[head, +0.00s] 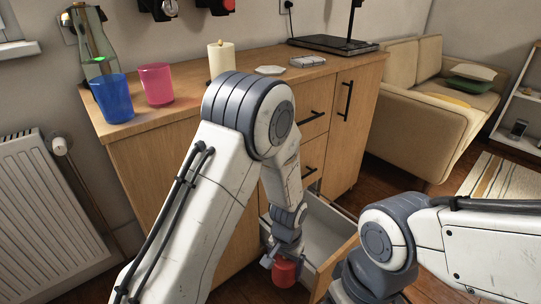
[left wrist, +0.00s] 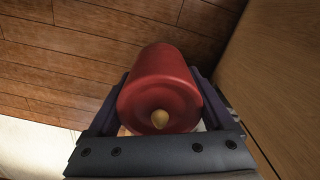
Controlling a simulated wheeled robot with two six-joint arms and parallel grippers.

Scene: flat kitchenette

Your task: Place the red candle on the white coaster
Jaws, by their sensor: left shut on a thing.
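The red candle (head: 285,273) is between the fingers of my left gripper (head: 281,264), low in front of the wooden cabinet by the open drawer. In the left wrist view the red candle (left wrist: 160,85) lies between both dark fingers, its end with a small pale tip facing the camera. My left gripper (left wrist: 160,110) is shut on it. The white coaster (head: 270,70) is a flat pale disc on the cabinet top, well above and away from the candle; its top looks bare. My right arm shows at the lower right, but its gripper is out of view.
On the cabinet top (head: 185,123) stand a blue cup (head: 112,99), a pink cup (head: 156,85), a green bottle (head: 93,45), a cream candle (head: 221,60) and a small grey box (head: 308,61). An open drawer (head: 325,236) juts out beside my left gripper. A radiator (head: 45,225) is at left.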

